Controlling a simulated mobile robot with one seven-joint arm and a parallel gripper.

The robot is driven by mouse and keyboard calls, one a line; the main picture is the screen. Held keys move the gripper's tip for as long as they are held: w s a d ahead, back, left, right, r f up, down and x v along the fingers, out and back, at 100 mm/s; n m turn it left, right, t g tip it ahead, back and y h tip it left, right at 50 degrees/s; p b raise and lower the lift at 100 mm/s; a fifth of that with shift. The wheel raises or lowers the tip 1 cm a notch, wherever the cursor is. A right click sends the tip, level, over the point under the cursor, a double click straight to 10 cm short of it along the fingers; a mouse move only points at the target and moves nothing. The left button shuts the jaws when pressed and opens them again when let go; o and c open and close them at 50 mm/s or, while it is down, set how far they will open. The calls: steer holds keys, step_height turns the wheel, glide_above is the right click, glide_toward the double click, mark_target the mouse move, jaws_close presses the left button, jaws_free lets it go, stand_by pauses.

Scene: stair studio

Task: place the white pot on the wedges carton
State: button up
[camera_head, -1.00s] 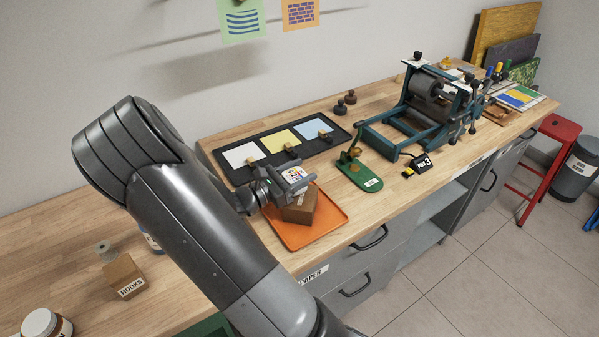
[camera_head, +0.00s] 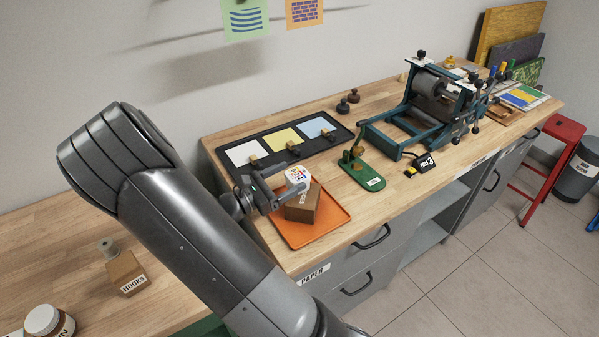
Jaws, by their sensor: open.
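The white pot (camera_head: 297,177), with a coloured pattern on its top, appears to rest upright on a brown carton (camera_head: 302,209). The carton stands on an orange tray (camera_head: 325,226); no label can be read on its visible sides, so I cannot confirm it is the wedges carton. My gripper (camera_head: 291,178) is open at the left of the pot. Its fingers are spread on either side, one behind the pot and one in front. The front finger hides the pot's lower part and its contact with the carton.
A black tray (camera_head: 222,158) with white, yellow and blue squares lies behind. A green stand (camera_head: 362,176) and a teal press (camera_head: 390,147) are at the right. A hooks carton (camera_head: 125,271) with a spool and a labelled jar (camera_head: 48,322) are at the left.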

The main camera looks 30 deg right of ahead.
steer(key=a, duration=0.7)
steer(key=s+r+m+g+y, duration=0.3)
steer(key=s+m+y, duration=0.6)
steer(key=s+y, duration=0.2)
steer(key=s+a+r+m+t+y, duration=0.7)
steer(key=a+r+m+t+y, duration=0.1)
steer(key=r, duration=0.3)
steer(key=shift+s+a+r+m+t, duration=0.25)
steer(key=shift+a+r+m+t, duration=0.1)
steer(key=shift+m, duration=0.15)
